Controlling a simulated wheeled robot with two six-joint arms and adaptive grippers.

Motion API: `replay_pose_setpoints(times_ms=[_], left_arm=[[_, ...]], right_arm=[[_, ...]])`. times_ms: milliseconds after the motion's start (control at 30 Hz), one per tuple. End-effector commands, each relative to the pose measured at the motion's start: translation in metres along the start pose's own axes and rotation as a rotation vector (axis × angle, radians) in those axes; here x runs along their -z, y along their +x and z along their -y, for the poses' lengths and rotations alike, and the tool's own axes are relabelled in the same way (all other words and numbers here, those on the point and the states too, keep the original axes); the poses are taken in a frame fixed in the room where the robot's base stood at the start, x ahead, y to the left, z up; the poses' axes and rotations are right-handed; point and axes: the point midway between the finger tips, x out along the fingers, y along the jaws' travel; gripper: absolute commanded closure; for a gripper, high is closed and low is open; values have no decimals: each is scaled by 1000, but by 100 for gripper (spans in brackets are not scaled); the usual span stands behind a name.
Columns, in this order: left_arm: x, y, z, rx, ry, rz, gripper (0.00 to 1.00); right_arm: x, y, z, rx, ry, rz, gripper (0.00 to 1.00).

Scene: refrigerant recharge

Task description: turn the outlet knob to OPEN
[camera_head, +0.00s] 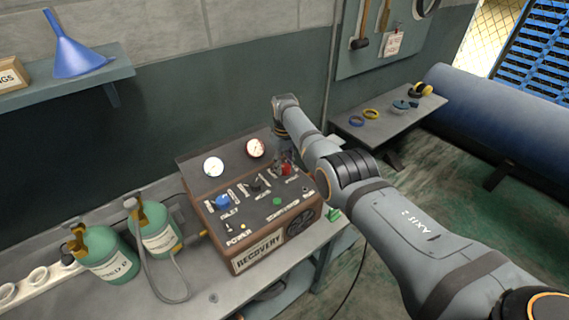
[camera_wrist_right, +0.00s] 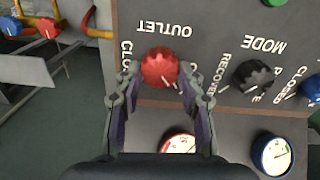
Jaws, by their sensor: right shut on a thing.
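The red outlet knob (camera_wrist_right: 160,68) sits on the dark panel under the word OUTLET in the right wrist view. Its white pointer mark faces the lower right of that picture, toward a label partly hidden by a finger. My right gripper (camera_wrist_right: 158,85) is shut on the knob, one finger on each side. In the head view the red knob (camera_head: 286,170) shows at the panel's right side, with my right gripper (camera_head: 284,158) over it. The recovery machine (camera_head: 258,250) stands on the bench. My left gripper is in neither view.
A black mode knob (camera_wrist_right: 253,77) and a blue inlet knob (camera_head: 222,201) share the panel. Two gauges (camera_head: 213,166) stand behind them. Green cylinders (camera_head: 104,254) with a hose stand on the left. A small table (camera_head: 390,125) with rings is at the back right.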

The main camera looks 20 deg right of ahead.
Motion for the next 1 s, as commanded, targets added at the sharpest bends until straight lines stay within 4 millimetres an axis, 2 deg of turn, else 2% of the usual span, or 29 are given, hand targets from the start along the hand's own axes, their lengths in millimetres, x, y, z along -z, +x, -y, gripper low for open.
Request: replay_pose_setpoints(times_ms=[333,800,833,1000], left_arm=[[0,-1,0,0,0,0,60],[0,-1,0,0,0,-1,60],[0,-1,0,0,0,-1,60],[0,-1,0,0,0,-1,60]], right_arm=[[1,-1,0,-1,-102,-2,93],[1,-1,0,-1,-113,-3,93],[1,-1,0,-1,-113,-3,59],[0,-1,0,-1,-112,-2,38]])
